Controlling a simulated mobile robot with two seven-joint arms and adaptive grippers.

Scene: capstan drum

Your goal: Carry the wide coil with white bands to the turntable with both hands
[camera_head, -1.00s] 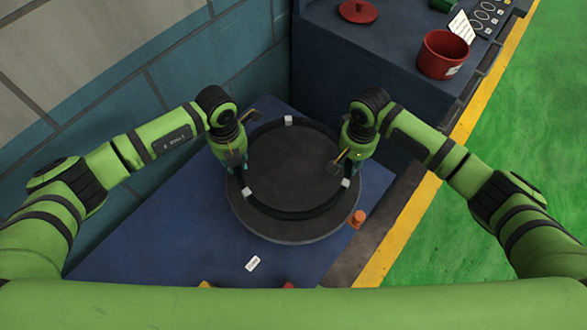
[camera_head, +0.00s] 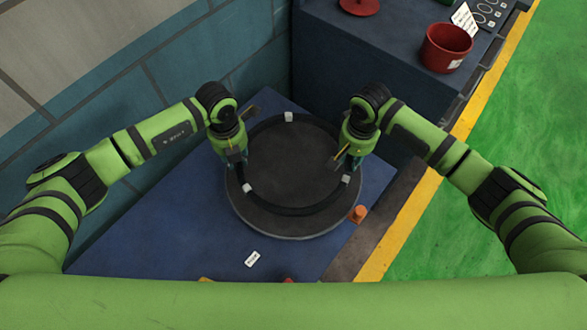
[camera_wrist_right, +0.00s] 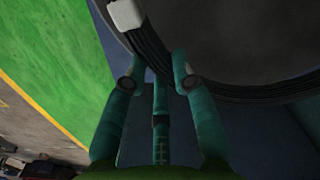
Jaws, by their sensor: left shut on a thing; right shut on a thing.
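The wide black coil with white bands (camera_head: 292,211) is a large ring over the round dark turntable (camera_head: 290,165), near its rim. Whether it touches the turntable is not clear. My left gripper (camera_head: 240,178) is shut on the coil's left side, close to a white band. My right gripper (camera_head: 342,170) is shut on its right side, near another white band. In the right wrist view, my right gripper's teal fingers (camera_wrist_right: 160,80) straddle the black coil (camera_wrist_right: 150,45), with a white band (camera_wrist_right: 125,14) just beside them. The left fingertips are partly hidden by the gripper body.
The turntable stands on a blue surface (camera_head: 170,225) with a white label (camera_head: 252,258) and an orange knob (camera_head: 358,214). A blue cabinet behind carries a red pot (camera_head: 445,48) and a red lid (camera_head: 360,6). A tiled wall is at left; green floor at right is clear.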

